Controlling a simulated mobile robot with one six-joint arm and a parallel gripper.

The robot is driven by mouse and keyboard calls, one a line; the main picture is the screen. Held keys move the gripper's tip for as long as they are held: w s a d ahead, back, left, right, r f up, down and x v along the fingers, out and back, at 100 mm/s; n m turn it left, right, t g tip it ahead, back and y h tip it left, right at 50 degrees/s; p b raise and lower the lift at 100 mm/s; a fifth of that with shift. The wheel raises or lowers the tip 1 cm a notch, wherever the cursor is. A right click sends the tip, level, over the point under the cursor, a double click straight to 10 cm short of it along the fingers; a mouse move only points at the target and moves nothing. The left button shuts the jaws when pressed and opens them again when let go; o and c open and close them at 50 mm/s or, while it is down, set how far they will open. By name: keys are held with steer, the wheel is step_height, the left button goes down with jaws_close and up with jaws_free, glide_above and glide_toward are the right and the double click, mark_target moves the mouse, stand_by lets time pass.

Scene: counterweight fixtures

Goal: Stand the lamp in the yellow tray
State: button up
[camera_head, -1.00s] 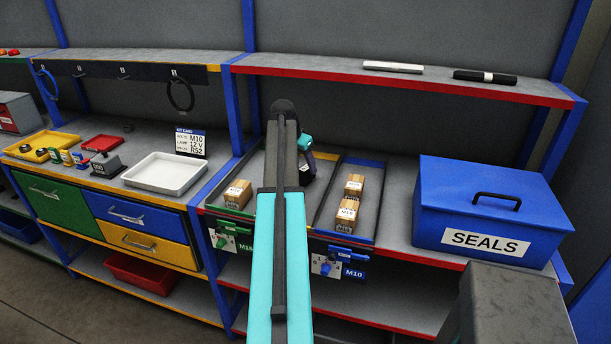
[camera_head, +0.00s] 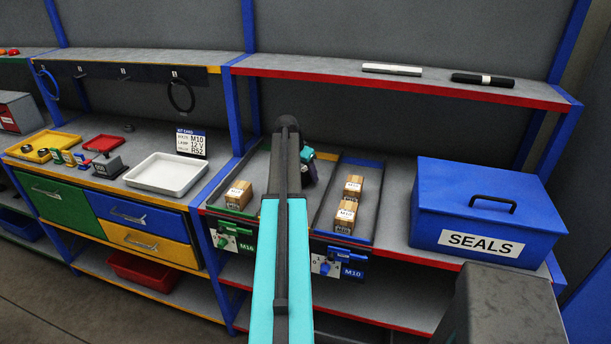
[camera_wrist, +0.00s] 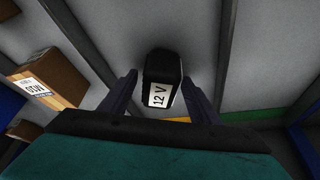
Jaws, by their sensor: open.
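A black block with a white "12 V" label, apparently the lamp (camera_wrist: 161,70), is between the two fingers of my gripper (camera_wrist: 158,82) in the wrist view. The fingers are open, with a gap visible on each side of it. It sits over a grey bin floor. In the head view my gripper (camera_head: 309,170) is over the bins at the middle, partly hidden behind my teal arm, and the lamp cannot be made out there.
A white tray (camera_head: 166,174), a red tray (camera_head: 103,143) and small coloured blocks are on the left bench near a kit card (camera_head: 191,142). A blue SEALS box (camera_head: 485,205) is at right. A shelf (camera_head: 400,84) hangs above.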

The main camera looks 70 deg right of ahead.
mark_target(305, 168)
stand_by(0.3)
jaws_close()
steer(key=shift+r, duration=0.1)
steer(key=shift+r+b, duration=1.05)
steer(key=shift+r, duration=0.5)
steer(key=s+a+r+b, duration=0.1)
steer(key=s+a+b, duration=0.4)
steer(key=s+a, duration=0.4)
steer(key=a, duration=0.4)
steer(key=shift+s+r, duration=0.25)
steer(key=shift+r, duration=0.1)
steer(key=shift+d, duration=0.1)
